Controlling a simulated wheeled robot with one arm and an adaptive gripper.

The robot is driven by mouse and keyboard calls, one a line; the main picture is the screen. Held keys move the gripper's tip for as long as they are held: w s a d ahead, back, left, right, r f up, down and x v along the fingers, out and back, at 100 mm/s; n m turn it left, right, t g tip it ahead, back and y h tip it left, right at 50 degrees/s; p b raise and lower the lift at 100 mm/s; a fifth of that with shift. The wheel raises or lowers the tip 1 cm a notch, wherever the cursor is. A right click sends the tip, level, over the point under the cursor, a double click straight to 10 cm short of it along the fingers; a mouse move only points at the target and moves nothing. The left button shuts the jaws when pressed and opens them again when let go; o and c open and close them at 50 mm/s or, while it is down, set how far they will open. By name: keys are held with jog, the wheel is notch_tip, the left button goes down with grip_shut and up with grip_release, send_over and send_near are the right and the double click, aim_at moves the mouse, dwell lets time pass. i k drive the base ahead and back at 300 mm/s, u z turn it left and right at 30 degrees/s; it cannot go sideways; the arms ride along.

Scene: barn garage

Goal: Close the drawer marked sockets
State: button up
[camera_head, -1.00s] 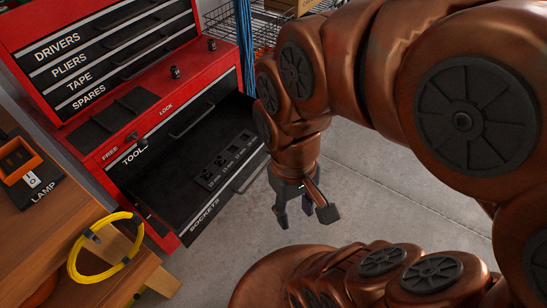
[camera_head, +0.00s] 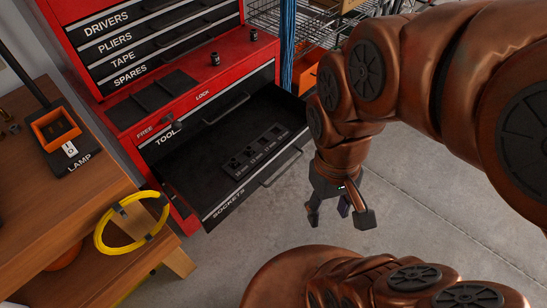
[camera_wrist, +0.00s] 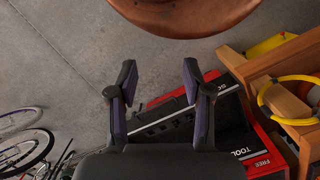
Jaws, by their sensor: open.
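The drawer marked sockets (camera_head: 190,166) is pulled out of the red tool chest (camera_head: 210,86) in the head view. Its black front, with the SOCKETS label and a bar handle (camera_head: 281,166), faces the lower right. A black socket rail (camera_head: 256,150) lies inside it. My gripper (camera_head: 338,215) is open and empty, to the right of the drawer front and apart from it, pointing down over the floor. In the wrist view its fingers (camera_wrist: 158,90) are spread, with the dark drawer (camera_wrist: 218,120) showing beyond them, partly hidden by the right finger.
A wooden bench (camera_head: 65,190) stands at the left with a yellow cable coil (camera_head: 103,233) and a lamp switch box (camera_head: 67,150). Two loose sockets (camera_head: 215,59) stand on the chest top. Wire baskets (camera_head: 300,30) are behind. The concrete floor (camera_head: 420,225) is clear on the right.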

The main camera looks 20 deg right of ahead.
aim_at(272, 121)
jog(key=k, duration=0.5)
jog(key=u, duration=0.7)
jog(key=i, duration=0.8)
jog(key=z, duration=0.75)
